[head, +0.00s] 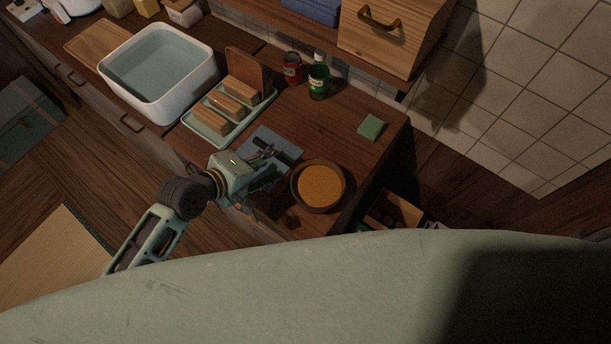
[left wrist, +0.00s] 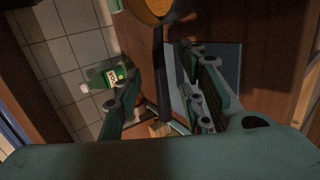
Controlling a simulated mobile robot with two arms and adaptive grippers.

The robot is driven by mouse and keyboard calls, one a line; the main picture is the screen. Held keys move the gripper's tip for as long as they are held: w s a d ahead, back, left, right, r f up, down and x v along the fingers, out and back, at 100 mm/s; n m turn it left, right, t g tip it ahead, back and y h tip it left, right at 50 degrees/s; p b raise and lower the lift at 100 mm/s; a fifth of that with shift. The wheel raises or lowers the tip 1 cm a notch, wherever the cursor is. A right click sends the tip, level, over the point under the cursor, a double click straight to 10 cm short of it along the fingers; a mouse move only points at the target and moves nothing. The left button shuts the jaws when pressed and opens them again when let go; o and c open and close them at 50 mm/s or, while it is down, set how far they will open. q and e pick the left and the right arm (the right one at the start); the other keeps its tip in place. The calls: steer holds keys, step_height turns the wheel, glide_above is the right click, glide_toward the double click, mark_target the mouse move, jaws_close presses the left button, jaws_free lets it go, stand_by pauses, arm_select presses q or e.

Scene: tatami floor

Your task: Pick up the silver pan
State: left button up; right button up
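A round pan (head: 319,187) with a dark rim and an orange-brown inside sits on the dark wood counter near its front right corner; it does not look plainly silver. Its dark handle (head: 289,158) points up and left toward my left gripper (head: 270,152). In the left wrist view, part of the pan (left wrist: 150,9) shows at the top, and its handle (left wrist: 164,72) runs down between the parted fingers of my left gripper (left wrist: 163,97). The fingers look open, with a gap on each side of the handle. My right gripper is not in view.
A grey-blue flat board (head: 264,138) lies beneath the left gripper. A green-white tray (head: 207,128) with wooden blocks, a white sink (head: 192,93), a red can (head: 292,69), a green bottle (head: 318,80) and a green sponge (head: 370,127) stand around. The counter between pan and sponge is clear.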

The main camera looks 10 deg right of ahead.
mark_target(279, 158)
arm_select(q)
steer(key=shift+p+x, duration=0.5)
steer(key=shift+x, duration=1.9)
steer(key=c, duration=0.9)
jaws_close()
steer(key=shift+d+r, duration=0.1)
steer(key=shift+r, duration=0.05)
